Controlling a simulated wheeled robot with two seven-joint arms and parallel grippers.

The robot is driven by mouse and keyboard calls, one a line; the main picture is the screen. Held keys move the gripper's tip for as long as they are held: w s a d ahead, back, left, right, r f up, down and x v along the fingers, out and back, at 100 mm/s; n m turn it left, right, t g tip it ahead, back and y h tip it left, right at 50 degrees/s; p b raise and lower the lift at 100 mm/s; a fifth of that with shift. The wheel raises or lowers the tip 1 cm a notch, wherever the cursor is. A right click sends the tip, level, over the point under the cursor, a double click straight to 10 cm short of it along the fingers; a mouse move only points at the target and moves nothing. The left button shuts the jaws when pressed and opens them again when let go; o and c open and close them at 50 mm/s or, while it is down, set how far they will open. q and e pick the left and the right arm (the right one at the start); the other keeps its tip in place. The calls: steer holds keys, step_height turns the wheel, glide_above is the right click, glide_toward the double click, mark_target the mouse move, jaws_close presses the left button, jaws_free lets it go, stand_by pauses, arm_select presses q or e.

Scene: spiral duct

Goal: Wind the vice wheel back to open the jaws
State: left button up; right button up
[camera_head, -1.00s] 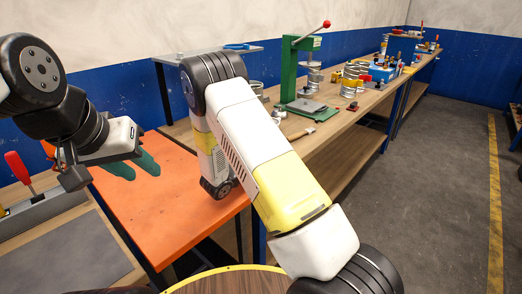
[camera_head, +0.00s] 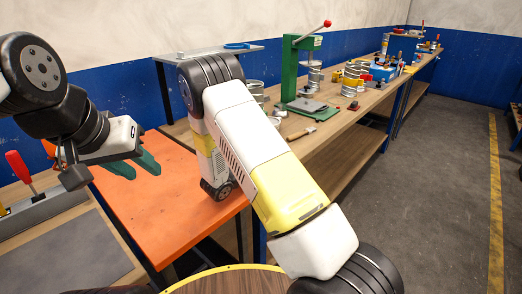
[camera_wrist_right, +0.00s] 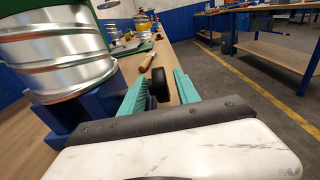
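In the right wrist view, a blue vice (camera_wrist_right: 55,117) stands at the left with a shiny ribbed metal duct (camera_wrist_right: 60,62) in it. A dark round wheel (camera_wrist_right: 159,84) shows between the green fingers of my right gripper (camera_wrist_right: 163,92). The fingers are apart, one on each side of the wheel; I cannot tell whether they touch it. The vice jaws' gap is hidden. In the head view, my right gripper and the vice are hidden behind my right arm. My left gripper (camera_head: 134,166) is open and empty above the orange bench top (camera_head: 165,220).
A green press (camera_head: 291,72) with a red-knobbed lever stands on the wooden bench. A hammer (camera_head: 301,133) lies near its front edge, with several metal ducts (camera_head: 315,75) behind. A red-handled tool (camera_head: 18,167) stands at the far left. The floor aisle at right is clear.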

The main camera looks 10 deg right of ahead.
steer(key=v, duration=0.8)
steer(key=shift+d+r, duration=0.25)
steer(key=shift+d, duration=0.05)
steer(key=s+d+r+m+g+y, duration=0.3)
steer(key=s+d+r+m+g, duration=0.15)
steer(key=s+m, duration=0.25)
steer(key=s+d+r+m+g+y, duration=0.2)
steer(key=s+d+r+m+g, duration=0.3)
steer(key=s, duration=0.3)
steer(key=s+a+r+m+t+y, duration=0.5)
steer(key=s+a+r+m+y, duration=0.2)
steer(key=s+r+m+y, duration=0.4)
steer(key=shift+s+m, duration=0.65)
steer(key=shift+m, duration=0.35)
steer(key=shift+a+r, duration=0.1)
steer(key=shift+r, duration=0.05)
